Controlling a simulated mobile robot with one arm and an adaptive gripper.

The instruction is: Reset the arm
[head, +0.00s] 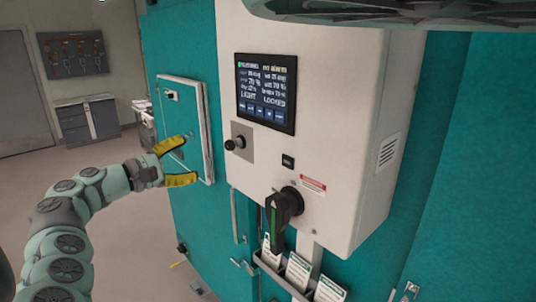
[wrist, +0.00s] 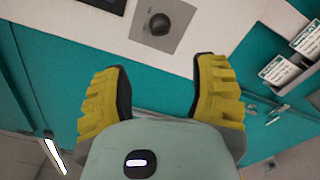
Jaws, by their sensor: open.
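My gripper (head: 178,163) is open and empty, with two yellow fingers spread apart. It is in the left-middle of the head view, in front of the teal chamber wall and left of the white control box (head: 345,150). My arm comes up from the lower left. In the wrist view the gripper (wrist: 160,95) shows both yellow fingers apart with nothing between them. A black knob on a grey plate (wrist: 160,24) lies beyond the fingertips, apart from them. The same knob (head: 235,143) shows in the head view, right of the gripper.
The control box carries a lit screen (head: 266,92) and a black rotary handle (head: 281,207) that sticks out. A card holder (head: 272,270) hangs below. A small framed hatch (head: 203,110) is behind the gripper. Open floor (head: 60,180) lies left, with a grey cabinet (head: 87,118) at the back.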

